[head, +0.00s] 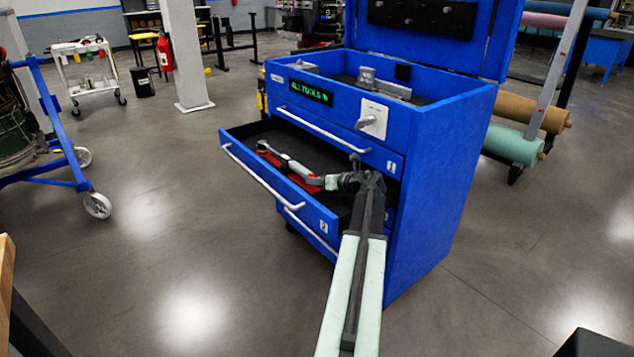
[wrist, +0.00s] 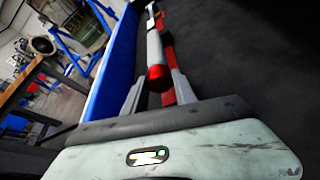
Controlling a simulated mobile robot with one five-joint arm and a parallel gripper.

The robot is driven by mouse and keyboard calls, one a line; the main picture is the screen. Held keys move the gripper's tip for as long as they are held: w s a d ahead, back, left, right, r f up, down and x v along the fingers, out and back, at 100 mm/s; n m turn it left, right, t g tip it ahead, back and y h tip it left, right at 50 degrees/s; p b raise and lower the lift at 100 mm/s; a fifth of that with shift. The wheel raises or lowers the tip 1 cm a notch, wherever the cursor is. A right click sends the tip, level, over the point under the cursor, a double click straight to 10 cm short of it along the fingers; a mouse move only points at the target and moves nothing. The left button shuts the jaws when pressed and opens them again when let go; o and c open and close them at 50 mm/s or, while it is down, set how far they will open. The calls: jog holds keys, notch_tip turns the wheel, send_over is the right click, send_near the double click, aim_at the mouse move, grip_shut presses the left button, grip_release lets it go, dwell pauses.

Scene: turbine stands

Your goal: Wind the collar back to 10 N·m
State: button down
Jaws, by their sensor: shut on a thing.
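A torque wrench (head: 295,165) lies in the open drawer (head: 268,183) of the blue tool cabinet, on a red holder (head: 308,187). Its dark and yellow head points to the far left; its silver shaft runs toward my gripper (head: 332,182). In the wrist view the wrench (wrist: 154,48) ends in a round red cap (wrist: 158,78) between the two fingers of my gripper (wrist: 158,88). My gripper is shut on this handle end. Any scale marks on the collar are too small to read, and my fingers partly hide the handle end.
The cabinet (head: 440,190) has a lit green display (head: 311,91) reading "ALL TOOLS IN" and a grey latch on a white plate (head: 373,117). The drawer's front wall and white handle (head: 265,180) stand close beside the wrench. Open floor lies left of the cabinet.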

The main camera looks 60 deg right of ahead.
aim_at(336, 199)
jog(key=shift+d+f+m+t+y+b, duration=0.15)
jog(key=shift+m+t+y+b, duration=0.25)
jog(key=shift+m+y+b, duration=0.5)
jog(key=shift+m, duration=0.9)
jog(key=shift+t, duration=0.3)
jog(key=c, duration=1)
grip_release()
jog(key=p+v, duration=0.1)
jog(key=v, duration=0.7)
jog(key=shift+p, duration=0.3)
